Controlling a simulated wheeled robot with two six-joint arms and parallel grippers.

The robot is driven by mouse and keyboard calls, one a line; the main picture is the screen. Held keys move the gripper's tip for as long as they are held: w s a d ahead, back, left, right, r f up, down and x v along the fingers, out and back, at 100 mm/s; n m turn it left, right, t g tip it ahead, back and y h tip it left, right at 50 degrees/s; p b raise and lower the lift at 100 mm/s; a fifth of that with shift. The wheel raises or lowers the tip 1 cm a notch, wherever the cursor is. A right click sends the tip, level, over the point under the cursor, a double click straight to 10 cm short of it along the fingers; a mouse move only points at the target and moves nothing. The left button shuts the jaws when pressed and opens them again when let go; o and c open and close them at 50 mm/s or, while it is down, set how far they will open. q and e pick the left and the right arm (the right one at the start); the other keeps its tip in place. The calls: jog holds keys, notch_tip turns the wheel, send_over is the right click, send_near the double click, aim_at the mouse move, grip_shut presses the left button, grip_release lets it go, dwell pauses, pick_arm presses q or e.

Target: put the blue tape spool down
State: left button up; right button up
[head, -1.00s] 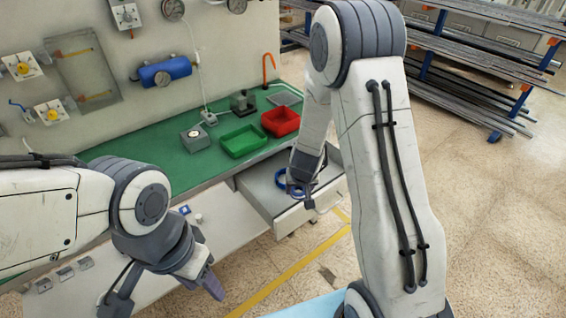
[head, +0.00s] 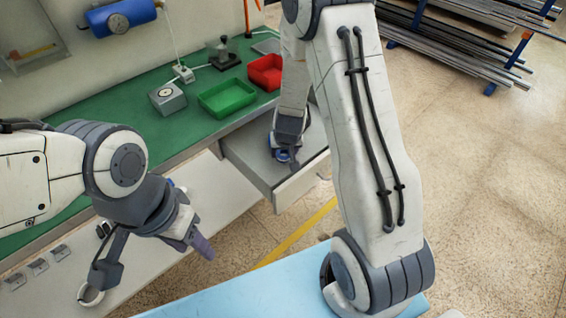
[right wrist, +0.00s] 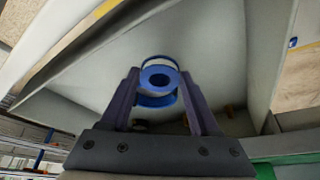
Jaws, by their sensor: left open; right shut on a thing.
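The blue tape spool (right wrist: 161,79) is between the fingertips of my right gripper (right wrist: 160,92), shut on it, in the right wrist view. More blue shows just above and below its round face; I cannot tell if this is part of the same spool. In the head view my right gripper (head: 284,150) is over the open drawer (head: 298,188), with a little blue (head: 283,156) at its fingers. I cannot tell if the spool touches the drawer floor. My left gripper (head: 202,245) is open and empty, in front of the bench.
The green bench top (head: 130,135) holds a green bin (head: 227,97), a red bin (head: 265,72) and a grey box (head: 167,98). The drawer walls stand close around my right gripper. A light-blue surface (head: 280,285) lies at the front.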

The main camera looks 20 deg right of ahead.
aim_at(284, 158)
jog(key=shift+a+f+b, duration=0.1)
jog(key=shift+f+b, duration=0.65)
jog(key=shift+f, duration=1.1)
jog(key=shift+f, duration=0.2)
jog(key=o, duration=1.3)
jog(key=shift+r, duration=0.1)
